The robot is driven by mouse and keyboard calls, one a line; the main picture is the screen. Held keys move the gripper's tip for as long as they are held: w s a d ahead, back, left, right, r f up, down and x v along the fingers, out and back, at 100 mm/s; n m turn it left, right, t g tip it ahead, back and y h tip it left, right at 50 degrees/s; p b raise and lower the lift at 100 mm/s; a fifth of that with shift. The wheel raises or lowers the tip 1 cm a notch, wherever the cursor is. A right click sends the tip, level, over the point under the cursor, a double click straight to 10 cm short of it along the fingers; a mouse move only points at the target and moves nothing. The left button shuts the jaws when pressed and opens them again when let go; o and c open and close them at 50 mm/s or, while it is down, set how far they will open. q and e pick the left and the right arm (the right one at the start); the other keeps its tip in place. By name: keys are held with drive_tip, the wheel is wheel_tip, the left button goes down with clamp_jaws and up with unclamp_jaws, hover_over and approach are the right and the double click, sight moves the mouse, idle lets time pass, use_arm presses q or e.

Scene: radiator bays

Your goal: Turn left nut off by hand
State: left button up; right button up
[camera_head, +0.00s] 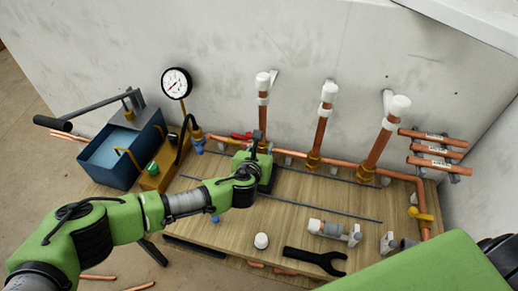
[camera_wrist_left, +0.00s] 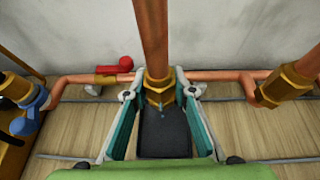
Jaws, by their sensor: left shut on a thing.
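The left nut (camera_wrist_left: 157,88) is a brass fitting at the foot of the left vertical copper pipe (camera_wrist_left: 155,35), seen in the left wrist view. My left gripper (camera_wrist_left: 159,94) is shut on it, with one finger on each side of the brass. In the head view my left gripper (camera_head: 259,158) is at the foot of the left copper pipe (camera_head: 263,118) and largely hides the nut. The pipe stands upright. My right gripper is not in view.
Brass fittings sit at the feet of the middle pipe (camera_head: 321,130) and right pipe (camera_head: 385,142). A red-handled valve (camera_wrist_left: 115,69) is left of the nut.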

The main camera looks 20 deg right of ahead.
use_arm(q)
drive_tip(key=shift+s+d+n+t+y, duration=0.15)
drive_tip(key=shift+n+t+y, duration=0.15)
drive_tip(key=shift+n+y, duration=0.25)
drive_tip(key=shift+n+t+y, duration=0.3)
drive_tip(key=shift+n+y, duration=0.55)
drive_tip(key=o, duration=1.1)
